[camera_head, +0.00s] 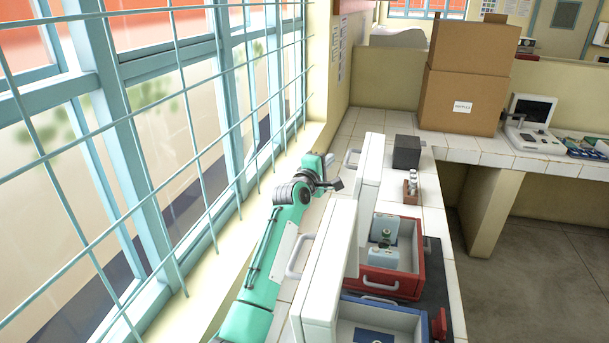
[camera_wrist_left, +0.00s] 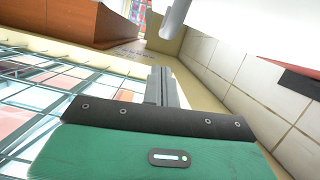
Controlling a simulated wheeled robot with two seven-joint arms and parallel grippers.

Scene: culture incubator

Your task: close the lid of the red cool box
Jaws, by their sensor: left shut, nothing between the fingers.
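The red cool box (camera_head: 422,284) stands open on the tiled counter, with a few items inside. Its white lid (camera_head: 370,165) stands upright along the box's left side, with a handle (camera_head: 352,158) on its outer, window-facing face. My left gripper (camera_head: 336,184) is at the end of the green arm, on the window side of that lid. It is shut and empty, apart from the lid as far as I can tell. In the left wrist view the closed fingers (camera_wrist_left: 161,86) point ahead, with a white rounded part (camera_wrist_left: 175,18) above them. My right gripper is not in view.
A blue cool box (camera_head: 415,321) with its own upright white lid (camera_head: 328,262) stands nearer. A black box (camera_head: 407,152) and a small rack with vials (camera_head: 411,188) are beyond the red box. The barred window (camera_head: 200,130) bounds the left. Cardboard boxes (camera_head: 464,100) stand behind.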

